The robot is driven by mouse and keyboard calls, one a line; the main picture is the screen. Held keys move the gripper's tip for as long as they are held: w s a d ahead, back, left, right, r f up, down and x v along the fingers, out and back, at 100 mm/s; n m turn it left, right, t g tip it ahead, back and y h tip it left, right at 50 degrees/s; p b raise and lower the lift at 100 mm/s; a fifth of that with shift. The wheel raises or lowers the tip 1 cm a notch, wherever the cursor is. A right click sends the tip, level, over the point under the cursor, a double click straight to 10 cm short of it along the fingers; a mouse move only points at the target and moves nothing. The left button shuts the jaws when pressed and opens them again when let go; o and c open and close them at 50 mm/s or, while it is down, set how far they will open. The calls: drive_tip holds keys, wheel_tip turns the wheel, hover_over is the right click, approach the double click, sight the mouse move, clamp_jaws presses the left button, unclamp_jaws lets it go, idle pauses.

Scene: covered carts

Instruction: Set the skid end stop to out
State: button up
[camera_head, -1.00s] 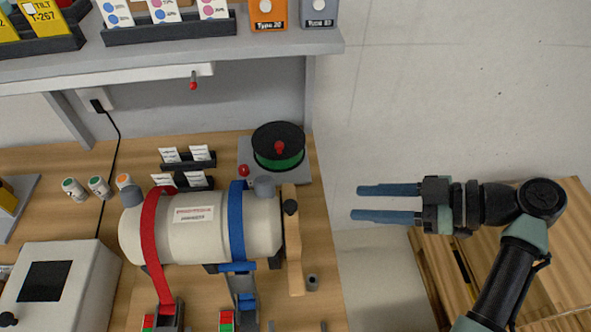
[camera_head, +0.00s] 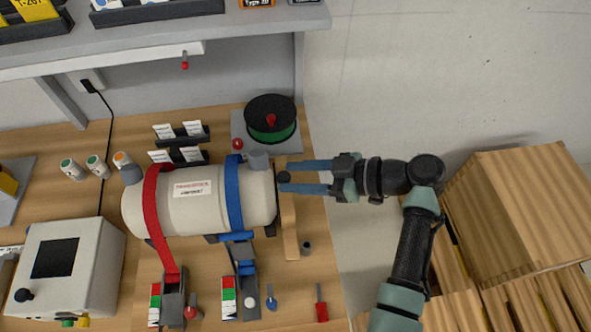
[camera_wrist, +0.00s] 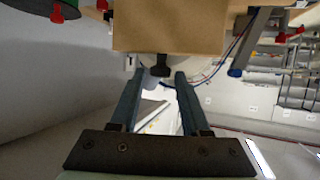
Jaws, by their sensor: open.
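A pale cylinder (camera_head: 205,203) lies on its side on a skid on the bench, held by a red strap (camera_head: 152,215) and a blue strap (camera_head: 234,195). At its right end stands a wooden bar (camera_head: 290,230) with a black knob (camera_head: 284,177), which I take to be the end stop. My gripper (camera_head: 289,176) is open, its two blue fingers pointing left, the tips on either side of the knob. In the wrist view the knob (camera_wrist: 160,66) shows between the fingertips, below the wooden bar (camera_wrist: 170,30). I cannot tell whether the fingers touch it.
A black and green spool (camera_head: 270,120) stands behind the bar. Small levers, a blue one (camera_head: 271,298) and a red one (camera_head: 321,303), stand at the bench front. A shelf (camera_head: 150,52) overhangs the back.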

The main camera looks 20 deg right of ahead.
drive_tip(key=shift+w+a+f, duration=0.1)
drive_tip(key=shift+a, duration=0.05)
drive_tip(key=shift+c, duration=0.3)
clamp_jaws()
idle(1.1)
